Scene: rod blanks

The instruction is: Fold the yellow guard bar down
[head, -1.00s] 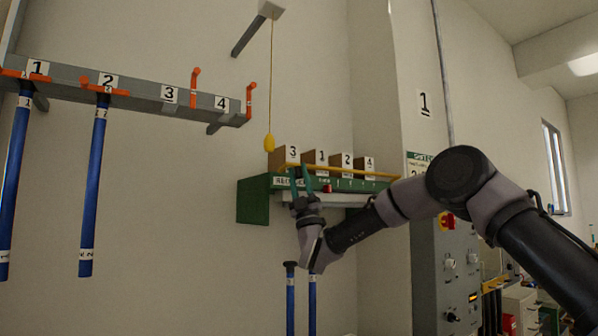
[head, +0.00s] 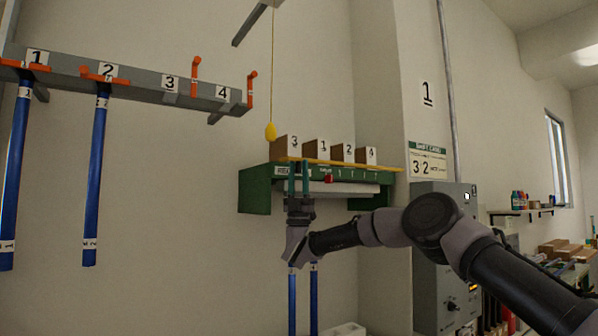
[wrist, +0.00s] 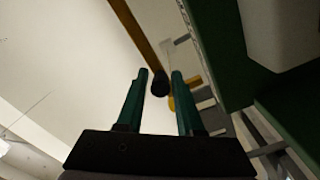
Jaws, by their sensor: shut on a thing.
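The yellow guard bar (head: 345,165) runs roughly level along the upper front of the green shelf (head: 254,192), just below the numbered boxes. My gripper (head: 298,165) reaches up from below to the bar's left end. Its two teal fingers are upright and shut on the bar there. In the wrist view the bar comes down from the top, and its dark end (wrist: 160,84) shows between the fingertips (wrist: 160,75). The exact contact is hard to see.
Several numbered cardboard boxes (head: 342,152) stand on the shelf. A yellow pull handle (head: 270,131) hangs on a cord to the upper left. Blue rods (head: 96,185) hang from a grey rack at left. A grey control cabinet (head: 428,250) stands right, behind my arm.

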